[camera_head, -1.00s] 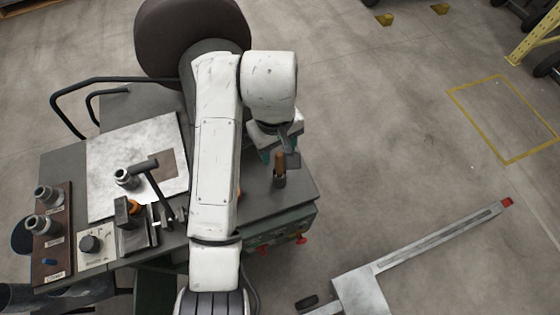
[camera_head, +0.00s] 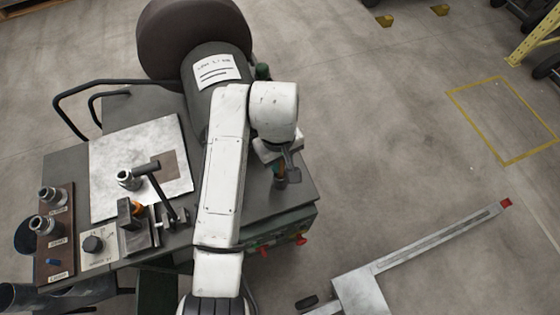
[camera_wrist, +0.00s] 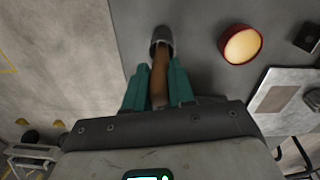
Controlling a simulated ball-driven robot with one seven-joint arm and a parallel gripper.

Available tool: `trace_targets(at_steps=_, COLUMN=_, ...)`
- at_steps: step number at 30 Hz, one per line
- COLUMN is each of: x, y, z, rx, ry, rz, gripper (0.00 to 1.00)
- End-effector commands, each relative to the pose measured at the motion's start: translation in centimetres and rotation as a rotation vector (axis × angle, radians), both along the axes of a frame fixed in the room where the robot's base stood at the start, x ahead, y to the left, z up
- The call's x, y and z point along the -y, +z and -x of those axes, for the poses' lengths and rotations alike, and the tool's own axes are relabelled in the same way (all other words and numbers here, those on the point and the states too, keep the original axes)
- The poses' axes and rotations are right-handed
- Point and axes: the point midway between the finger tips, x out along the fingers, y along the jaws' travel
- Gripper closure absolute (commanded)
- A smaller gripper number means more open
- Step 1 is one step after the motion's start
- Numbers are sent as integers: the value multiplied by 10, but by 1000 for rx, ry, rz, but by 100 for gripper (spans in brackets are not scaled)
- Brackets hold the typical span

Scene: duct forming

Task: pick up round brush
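The round brush (camera_wrist: 159,78) has a brown wooden handle and a dark grey round end. In the wrist view its handle runs between the two teal fingers of my gripper (camera_wrist: 157,66), and the dark end lies past the fingertips. Narrow gaps seem to show beside the handle, so the fingers look open around it. In the head view the brush (camera_head: 280,183) is at the right part of the grey bench top (camera_head: 303,190), largely hidden by my gripper (camera_head: 278,164).
A red round container with a cream top (camera_wrist: 240,45) stands near the brush. A metal sheet (camera_head: 105,165), a hammer (camera_head: 152,178), a vise-like tool (camera_head: 135,228) and a brown rack (camera_head: 57,255) fill the bench's left. A dark rounded drum or seat (camera_head: 180,35) stands behind.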

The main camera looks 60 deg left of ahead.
Motion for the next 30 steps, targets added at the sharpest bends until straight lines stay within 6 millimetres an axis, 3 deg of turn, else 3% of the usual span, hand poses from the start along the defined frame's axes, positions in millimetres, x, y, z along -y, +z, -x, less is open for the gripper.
trace_targets(at_steps=7, x=0, y=0, z=0, rx=0, ry=0, rz=0, gripper=100)
trace_targets(at_steps=17, x=0, y=3, z=0, rx=1, ry=0, rz=-1, gripper=100)
trace_targets(at_steps=23, x=-1, y=30, z=-1, rx=3, ry=-1, rz=-4, gripper=100)
trace_targets(at_steps=30, x=-1, y=85, z=0, rx=0, ry=-1, rz=-3, gripper=100)
